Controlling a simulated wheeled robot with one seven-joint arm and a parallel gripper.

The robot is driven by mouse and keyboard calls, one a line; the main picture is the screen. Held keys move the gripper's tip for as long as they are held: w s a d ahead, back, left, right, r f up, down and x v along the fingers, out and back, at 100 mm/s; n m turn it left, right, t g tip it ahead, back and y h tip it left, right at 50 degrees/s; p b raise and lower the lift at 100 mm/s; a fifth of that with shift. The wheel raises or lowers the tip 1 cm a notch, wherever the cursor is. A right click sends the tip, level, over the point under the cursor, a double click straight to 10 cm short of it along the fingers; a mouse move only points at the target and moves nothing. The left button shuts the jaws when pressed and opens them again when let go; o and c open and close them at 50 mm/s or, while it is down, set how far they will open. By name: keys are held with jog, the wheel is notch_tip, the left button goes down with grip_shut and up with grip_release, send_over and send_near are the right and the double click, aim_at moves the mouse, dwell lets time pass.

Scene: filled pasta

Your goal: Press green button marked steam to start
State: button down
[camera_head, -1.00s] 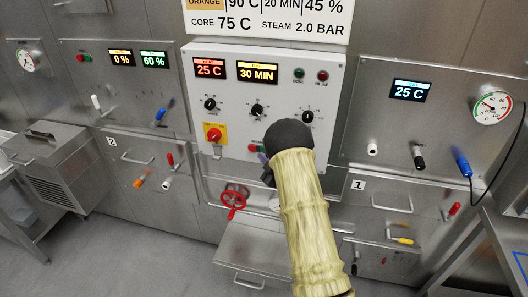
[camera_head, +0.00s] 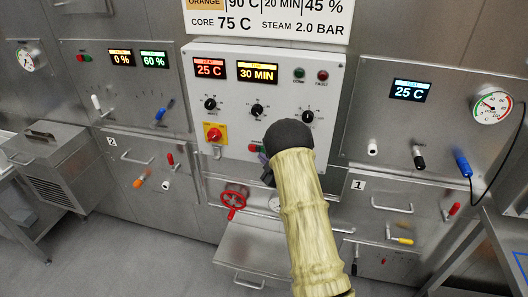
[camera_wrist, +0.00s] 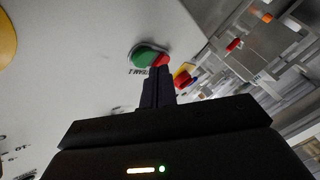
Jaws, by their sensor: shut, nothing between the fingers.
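The green button (camera_wrist: 146,57) shows in the wrist view on the pale panel, with dark lettering beside it that reads like "STEAM". A red button (camera_wrist: 161,60) sits right next to it; a red button also shows in the head view (camera_head: 252,148), low on the white control panel (camera_head: 227,121). The green button is hidden behind my arm in the head view. My gripper (camera_wrist: 160,70) is shut and empty, its tips right by the two buttons and overlapping their lower edge in the wrist view. I cannot tell whether they touch.
The white panel also carries a yellow plate with a red knob (camera_head: 214,134), dark dials (camera_head: 257,110), a green lamp (camera_head: 299,74) and a red lamp (camera_head: 323,75). A red valve wheel (camera_head: 233,201) sits below. Steel panels with levers flank both sides.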

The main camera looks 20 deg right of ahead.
jog(key=shift+w, duration=0.1)
jog(key=shift+w+d+b, duration=0.2)
jog(key=shift+w+b, duration=0.05)
jog(key=shift+b, duration=0.15)
jog(key=shift+w+d, duration=0.25)
jog(key=shift+w, duration=0.1)
dwell(0.9)
jog(key=shift+b, duration=0.3)
jog(key=shift+s+a, duration=0.45)
jog(key=shift+s, duration=0.3)
jog(key=s+a, duration=0.1)
jog(key=s+b, duration=0.1)
jog(key=s, duration=0.1)
jog(key=s+a, duration=0.1)
jog(key=shift+s+a+b, duration=0.15)
jog(key=shift+a+b, duration=0.15)
jog(key=shift+b, duration=0.1)
dwell(0.4)
